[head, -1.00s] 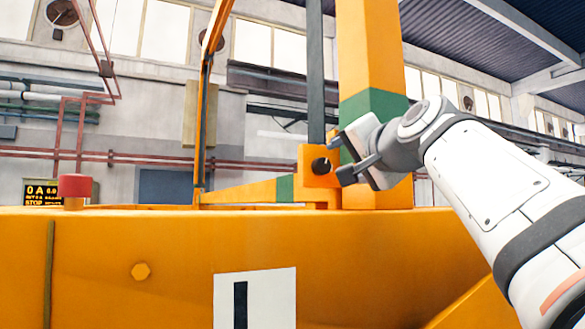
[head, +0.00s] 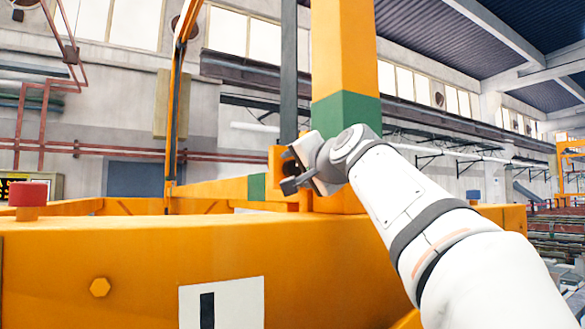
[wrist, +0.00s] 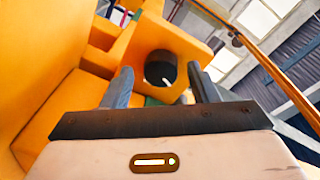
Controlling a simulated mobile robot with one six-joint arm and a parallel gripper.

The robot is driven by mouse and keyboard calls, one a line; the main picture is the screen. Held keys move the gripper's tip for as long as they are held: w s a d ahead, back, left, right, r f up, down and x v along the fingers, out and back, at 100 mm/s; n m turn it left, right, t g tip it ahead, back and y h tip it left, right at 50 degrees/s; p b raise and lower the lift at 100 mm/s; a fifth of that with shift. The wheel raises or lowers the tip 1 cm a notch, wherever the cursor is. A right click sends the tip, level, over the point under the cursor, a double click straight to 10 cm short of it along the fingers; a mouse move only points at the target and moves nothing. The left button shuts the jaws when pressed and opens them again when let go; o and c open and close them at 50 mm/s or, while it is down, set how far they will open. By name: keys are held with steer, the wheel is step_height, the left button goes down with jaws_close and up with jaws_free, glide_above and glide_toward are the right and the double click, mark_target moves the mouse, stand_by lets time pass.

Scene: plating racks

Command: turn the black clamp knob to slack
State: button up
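The black clamp knob (wrist: 160,69) is a short round cylinder on an orange block (wrist: 175,42), with a white pointer line on its face toward the lower right. In the wrist view it sits between the two finger tips of my gripper (wrist: 160,84), with a visible gap on either side. My gripper is open and faces the knob. In the head view my gripper (head: 290,168) is right in front of the orange block (head: 275,158), and its fingers mostly hide the knob.
An orange post with a green band (head: 346,112) rises just behind my gripper. The orange tank wall (head: 130,260) fills the lower front, with a white marked plate (head: 222,303). A red cylinder (head: 28,194) stands at the left on the rim.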

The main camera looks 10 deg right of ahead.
steer(key=c, duration=0.9)
steer(key=n+b, duration=0.2)
steer(key=b, duration=0.1)
steer(key=shift+f+n, duration=0.3)
steer(key=shift+n+b, duration=0.4)
steer(key=shift+b, duration=0.05)
steer(key=shift+r+n, duration=0.25)
steer(key=shift+n, duration=0.45)
steer(key=o, duration=1)
steer(key=shift+s+d, duration=0.1)
